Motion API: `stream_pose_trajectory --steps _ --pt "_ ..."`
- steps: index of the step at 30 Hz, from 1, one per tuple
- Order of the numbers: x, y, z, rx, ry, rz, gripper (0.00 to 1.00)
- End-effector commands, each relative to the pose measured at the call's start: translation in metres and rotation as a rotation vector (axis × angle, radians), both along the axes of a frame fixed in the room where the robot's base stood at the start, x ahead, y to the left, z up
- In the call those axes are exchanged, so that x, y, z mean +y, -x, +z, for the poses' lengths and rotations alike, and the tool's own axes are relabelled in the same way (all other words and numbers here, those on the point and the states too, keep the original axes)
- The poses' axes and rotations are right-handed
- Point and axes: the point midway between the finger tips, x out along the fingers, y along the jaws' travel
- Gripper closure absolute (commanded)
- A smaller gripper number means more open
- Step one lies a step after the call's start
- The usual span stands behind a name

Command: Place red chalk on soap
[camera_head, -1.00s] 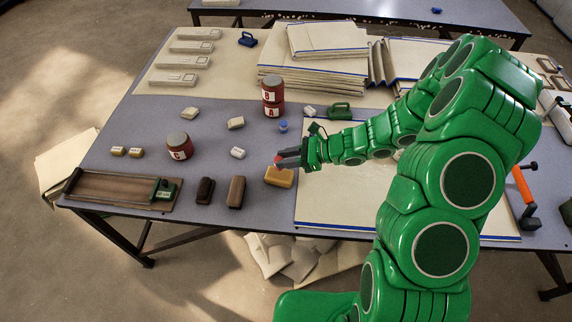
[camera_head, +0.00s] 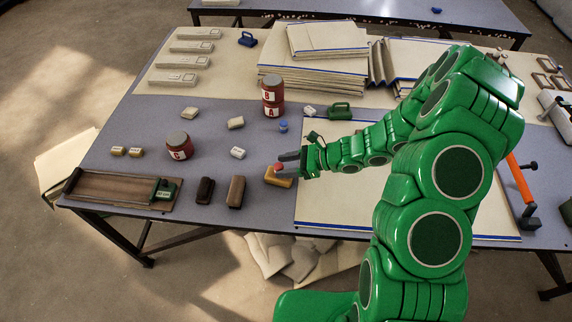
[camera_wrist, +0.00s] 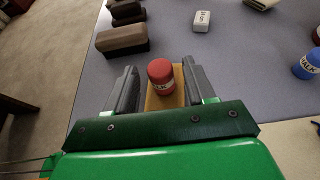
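The red chalk (camera_wrist: 161,74), a short red cylinder with a white label, stands upright on a yellow-orange block that looks like the soap (camera_wrist: 165,101). In the head view the chalk (camera_head: 278,169) shows on top of the soap (camera_head: 279,182), near the front edge of the table. My gripper (camera_wrist: 159,67) is open, with one finger on each side of the chalk and a visible gap on both sides. In the head view my gripper (camera_head: 283,163) reaches in from the right, and its fingers partly hide the chalk.
A brown block (camera_head: 237,192) and a dark block (camera_head: 205,190) lie left of the soap. A white piece (camera_head: 238,153) lies behind it, and a blue chalk (camera_head: 283,126) stands farther back. Red cans (camera_head: 179,146) stand farther off. A pale blue-edged sheet (camera_head: 330,205) lies to the right.

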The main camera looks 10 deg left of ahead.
Motion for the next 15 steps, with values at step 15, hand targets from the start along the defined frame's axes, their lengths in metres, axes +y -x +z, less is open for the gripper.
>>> stream_pose_trajectory --steps 15 --pt "-0.01 -0.001 0.007 -0.002 0.0 -0.002 0.44"
